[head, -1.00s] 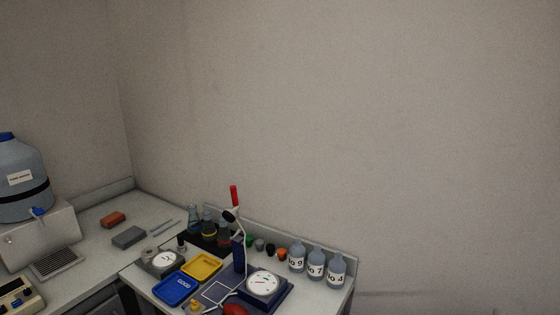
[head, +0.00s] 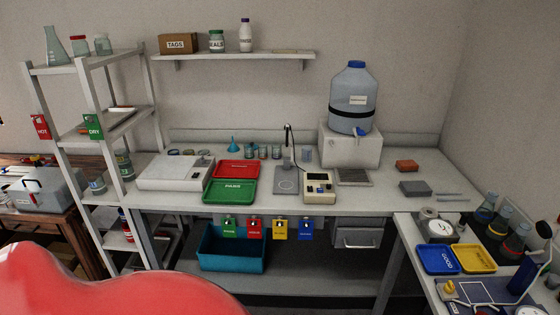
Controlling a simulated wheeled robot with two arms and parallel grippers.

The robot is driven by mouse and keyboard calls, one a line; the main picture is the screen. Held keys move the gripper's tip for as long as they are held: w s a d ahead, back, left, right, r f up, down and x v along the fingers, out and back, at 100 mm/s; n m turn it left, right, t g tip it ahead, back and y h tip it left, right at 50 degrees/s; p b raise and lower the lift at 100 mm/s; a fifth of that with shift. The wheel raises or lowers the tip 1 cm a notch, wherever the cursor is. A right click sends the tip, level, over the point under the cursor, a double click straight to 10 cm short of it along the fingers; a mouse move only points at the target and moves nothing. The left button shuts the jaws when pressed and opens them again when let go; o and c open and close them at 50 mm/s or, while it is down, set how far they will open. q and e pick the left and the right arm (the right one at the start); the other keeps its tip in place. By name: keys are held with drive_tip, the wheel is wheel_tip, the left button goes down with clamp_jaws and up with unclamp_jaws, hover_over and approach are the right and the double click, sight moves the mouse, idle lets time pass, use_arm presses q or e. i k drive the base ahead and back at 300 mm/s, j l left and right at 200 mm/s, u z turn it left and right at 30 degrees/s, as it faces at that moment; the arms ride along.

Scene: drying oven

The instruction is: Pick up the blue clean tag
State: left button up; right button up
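A blue tag (head: 306,229) hangs below the front edge of the bench, at the right end of a row of tags. Its lettering is too small to read. Beside it, to the left, hang a yellow tag (head: 279,229), a red tag (head: 254,227) and a green tag (head: 229,227). Neither of my grippers is in view.
A teal bin (head: 232,262) stands on the lower shelf under the tags. A drawer unit (head: 357,236) is right of the blue tag. Red (head: 237,168) and green (head: 229,191) trays and a small meter (head: 319,187) sit on the bench above. A white rack (head: 100,143) stands left.

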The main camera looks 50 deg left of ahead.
sight(304, 233)
drive_tip(key=u, duration=1.4)
